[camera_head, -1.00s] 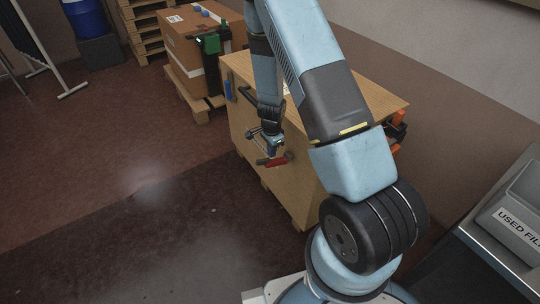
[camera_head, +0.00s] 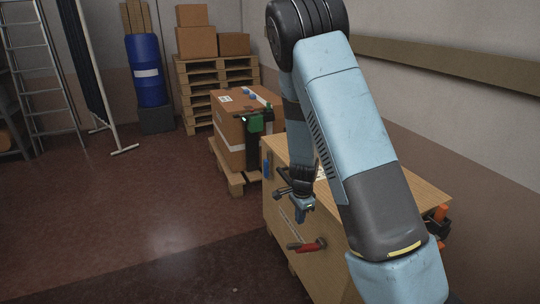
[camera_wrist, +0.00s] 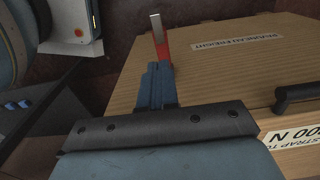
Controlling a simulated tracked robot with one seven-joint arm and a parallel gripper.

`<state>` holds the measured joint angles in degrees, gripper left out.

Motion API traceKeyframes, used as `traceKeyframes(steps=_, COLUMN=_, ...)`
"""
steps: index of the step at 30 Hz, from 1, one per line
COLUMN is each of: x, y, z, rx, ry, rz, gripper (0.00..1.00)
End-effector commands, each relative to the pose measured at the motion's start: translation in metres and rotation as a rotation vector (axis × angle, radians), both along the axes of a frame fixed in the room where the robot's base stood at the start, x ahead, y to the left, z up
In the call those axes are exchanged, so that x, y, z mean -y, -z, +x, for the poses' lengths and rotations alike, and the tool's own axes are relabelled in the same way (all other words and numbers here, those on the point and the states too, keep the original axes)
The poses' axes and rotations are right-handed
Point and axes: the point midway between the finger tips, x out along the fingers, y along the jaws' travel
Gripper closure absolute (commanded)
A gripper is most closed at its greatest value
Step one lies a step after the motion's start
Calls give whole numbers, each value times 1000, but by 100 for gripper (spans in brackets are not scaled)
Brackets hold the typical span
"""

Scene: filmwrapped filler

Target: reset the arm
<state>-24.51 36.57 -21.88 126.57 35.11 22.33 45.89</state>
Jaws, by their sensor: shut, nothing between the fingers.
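My gripper (camera_head: 301,214) is at the end of my blue and black arm, pointing down at the near left side of the wooden crate (camera_head: 335,262). A red-handled tool (camera_head: 307,245) shows at the crate's side, just below my gripper in the picture. In the wrist view my shut blue fingers (camera_wrist: 157,82) hold nothing. The red handle with its pale metal end (camera_wrist: 158,32) shows just beyond their tips; I cannot tell whether they touch. The crate's labelled panel (camera_wrist: 225,75) fills much of that view.
A strapped brown box (camera_head: 236,130) on a pallet stands behind the crate. A blue drum (camera_head: 147,72), stacked pallets (camera_head: 200,82) and a ladder (camera_head: 32,65) are farther back. A black handle (camera_wrist: 295,97) sticks out from the crate panel. Floor at left is open.

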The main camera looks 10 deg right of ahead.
Motion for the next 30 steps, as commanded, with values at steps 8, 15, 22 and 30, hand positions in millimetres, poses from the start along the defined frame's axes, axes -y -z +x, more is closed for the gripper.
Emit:
traceKeyframes(steps=8, x=-6, y=-59, z=-3, rx=45, ry=-113, rz=68, gripper=100)
traceKeyframes(steps=15, x=-7, y=-128, z=-18, rx=106, ry=-271, rz=123, gripper=100)
traceKeyframes(steps=22, x=-4, y=-190, z=-40, rx=174, ry=-429, rz=145, gripper=100)
traceKeyframes(steps=30, x=5, y=-256, z=-76, rx=257, ry=-614, rz=130, gripper=100)
